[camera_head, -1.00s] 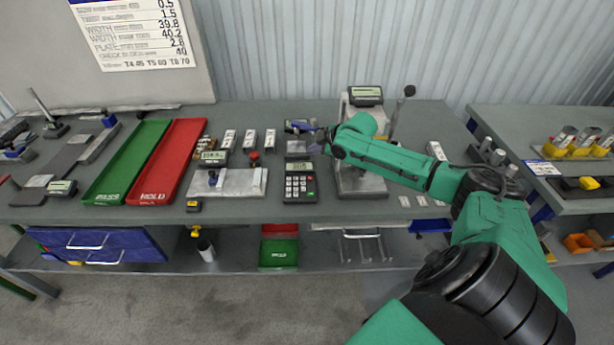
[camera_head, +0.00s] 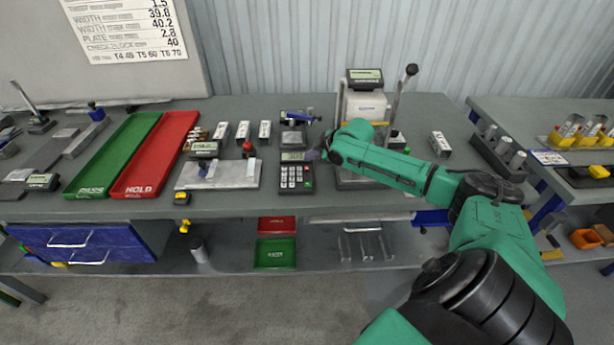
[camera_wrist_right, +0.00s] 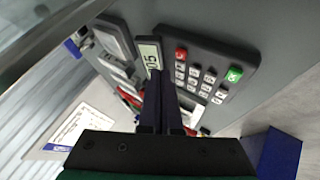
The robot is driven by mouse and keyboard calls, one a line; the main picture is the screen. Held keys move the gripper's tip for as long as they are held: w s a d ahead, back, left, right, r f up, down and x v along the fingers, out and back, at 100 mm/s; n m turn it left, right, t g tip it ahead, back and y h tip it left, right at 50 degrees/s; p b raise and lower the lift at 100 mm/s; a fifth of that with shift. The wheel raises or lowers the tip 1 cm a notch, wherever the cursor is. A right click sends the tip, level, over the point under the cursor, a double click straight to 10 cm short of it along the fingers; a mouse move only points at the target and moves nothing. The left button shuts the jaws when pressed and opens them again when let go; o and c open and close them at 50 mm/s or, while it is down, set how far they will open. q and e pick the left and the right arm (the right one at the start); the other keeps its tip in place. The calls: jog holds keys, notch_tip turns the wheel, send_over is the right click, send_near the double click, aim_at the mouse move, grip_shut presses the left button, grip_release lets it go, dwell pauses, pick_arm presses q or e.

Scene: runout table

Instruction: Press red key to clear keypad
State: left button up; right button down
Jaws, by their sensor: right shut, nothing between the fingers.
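The keypad (camera_head: 283,184) is a dark box with a lit display and pale keys, on the grey bench. In the right wrist view it is close and tilted, with its red key (camera_wrist_right: 181,53) at one end and a green key (camera_wrist_right: 233,75) at the other. My right gripper (camera_head: 314,154) is shut and empty beside the display end of the keypad. In the wrist view its fingers (camera_wrist_right: 160,78) overlap the display's edge, left of the red key; I cannot tell whether they touch. The red key is unobscured there. My left gripper is not in view.
A press-like stand (camera_head: 365,105) with a lever stands just behind my right forearm. A plate fixture (camera_head: 218,175) lies left of the keypad, with small blocks behind it. Green (camera_head: 84,181) and red (camera_head: 131,181) trays lie further left.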

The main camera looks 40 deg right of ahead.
jog(key=shift+f, duration=0.75)
dwell(1.4)
jog(key=shift+f, duration=0.35)
jog(key=shift+f, duration=0.45)
dwell(0.6)
jog(key=shift+r+p, duration=0.75)
jog(key=shift+r, duration=0.1)
